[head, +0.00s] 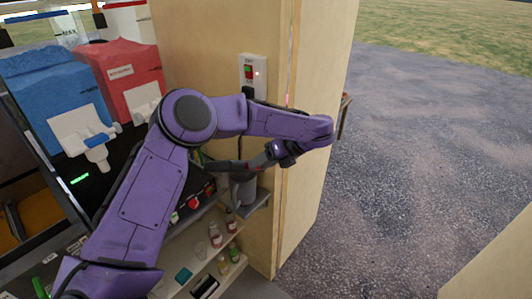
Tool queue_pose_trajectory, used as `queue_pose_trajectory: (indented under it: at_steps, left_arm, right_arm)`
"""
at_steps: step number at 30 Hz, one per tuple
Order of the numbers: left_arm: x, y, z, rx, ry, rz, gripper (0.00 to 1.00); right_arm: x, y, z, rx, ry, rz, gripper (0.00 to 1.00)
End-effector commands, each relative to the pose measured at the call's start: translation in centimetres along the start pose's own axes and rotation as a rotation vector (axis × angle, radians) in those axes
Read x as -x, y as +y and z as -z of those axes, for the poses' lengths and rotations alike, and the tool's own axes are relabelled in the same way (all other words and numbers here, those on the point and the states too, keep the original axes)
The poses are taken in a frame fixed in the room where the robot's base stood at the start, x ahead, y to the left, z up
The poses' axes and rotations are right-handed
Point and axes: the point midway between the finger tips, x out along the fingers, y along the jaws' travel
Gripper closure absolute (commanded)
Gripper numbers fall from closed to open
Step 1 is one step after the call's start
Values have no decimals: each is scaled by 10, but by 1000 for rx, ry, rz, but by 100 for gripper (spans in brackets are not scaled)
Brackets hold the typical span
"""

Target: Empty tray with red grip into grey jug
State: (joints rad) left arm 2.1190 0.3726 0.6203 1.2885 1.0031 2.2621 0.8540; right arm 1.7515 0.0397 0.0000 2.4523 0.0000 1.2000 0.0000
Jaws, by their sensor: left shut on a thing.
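My left gripper (262,160) is folded back under my purple forearm and points left, in front of the wooden panel. It is shut on a dark, flat thing (222,166) that looks like the tray, seen nearly edge-on and partly behind my arm. Its red grip and its contents cannot be made out. A grey, upright vessel (243,192), which looks like the grey jug, stands on a small ledge just below the gripper. Its top is hidden by the gripper and the dark thing. My right gripper is not in view.
Blue (45,85) and red (122,78) dispensers with white taps stand at the left. A wooden panel (300,215) with a switch box (252,75) rises close behind my gripper. Small bottles (215,235) stand on a low shelf. Open paving (430,150) lies at the right.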

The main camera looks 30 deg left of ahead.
Motion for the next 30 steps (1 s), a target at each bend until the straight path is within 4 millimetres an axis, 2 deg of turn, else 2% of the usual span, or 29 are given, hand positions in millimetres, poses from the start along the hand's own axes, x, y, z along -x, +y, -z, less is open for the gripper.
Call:
queue_pose_trajectory:
  at_steps: [1, 23, 30]
  left_arm:
    - [-9, -8, 10, 20, -18, 8, 95]
    - [-42, -20, 68, 368, -312, 149, 95]
    - [-37, -15, 68, 496, -416, 201, 95]
  right_arm:
    - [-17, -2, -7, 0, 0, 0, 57]
    - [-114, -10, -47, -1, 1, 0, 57]
    - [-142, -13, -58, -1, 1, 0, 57]
